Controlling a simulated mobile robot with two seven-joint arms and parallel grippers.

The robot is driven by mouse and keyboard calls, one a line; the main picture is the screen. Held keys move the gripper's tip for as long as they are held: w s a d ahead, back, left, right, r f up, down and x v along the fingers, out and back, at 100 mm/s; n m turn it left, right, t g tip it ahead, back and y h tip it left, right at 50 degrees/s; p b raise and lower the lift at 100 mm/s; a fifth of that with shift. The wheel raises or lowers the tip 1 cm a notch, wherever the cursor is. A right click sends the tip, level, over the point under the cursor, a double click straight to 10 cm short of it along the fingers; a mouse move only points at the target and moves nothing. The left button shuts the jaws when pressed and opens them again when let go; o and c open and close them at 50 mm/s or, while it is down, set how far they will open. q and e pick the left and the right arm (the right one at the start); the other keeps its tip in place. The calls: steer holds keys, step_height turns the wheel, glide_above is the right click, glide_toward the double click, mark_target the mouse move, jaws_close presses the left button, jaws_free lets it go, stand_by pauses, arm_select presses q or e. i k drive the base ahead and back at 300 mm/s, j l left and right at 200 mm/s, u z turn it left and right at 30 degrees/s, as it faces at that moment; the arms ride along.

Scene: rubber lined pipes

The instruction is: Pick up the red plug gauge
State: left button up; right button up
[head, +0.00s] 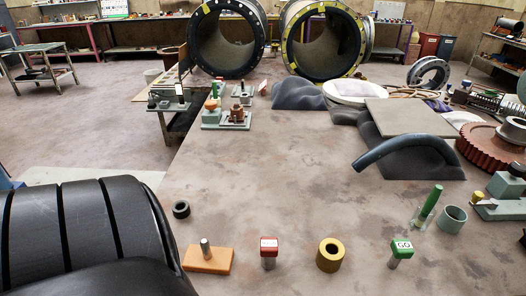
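The red plug gauge (268,252) stands near the front of the grey-brown surface in the head view. It has a red block head with a white label on top and a short metal pin below. It stands between an orange block with a steel pin (208,258) and a yellow ring (330,255). A similar green gauge marked GO (401,253) stands further right. Neither of my grippers is in view.
A large black ribbed shape blocks the lower left. A small black ring (181,209) lies near it. A green rod (428,206), a pale green ring (453,219) and a curved dark hose (405,148) are at the right. The surface behind the gauge is clear.

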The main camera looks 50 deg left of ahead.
mark_target(268, 245)
steer(key=u, duration=1.45)
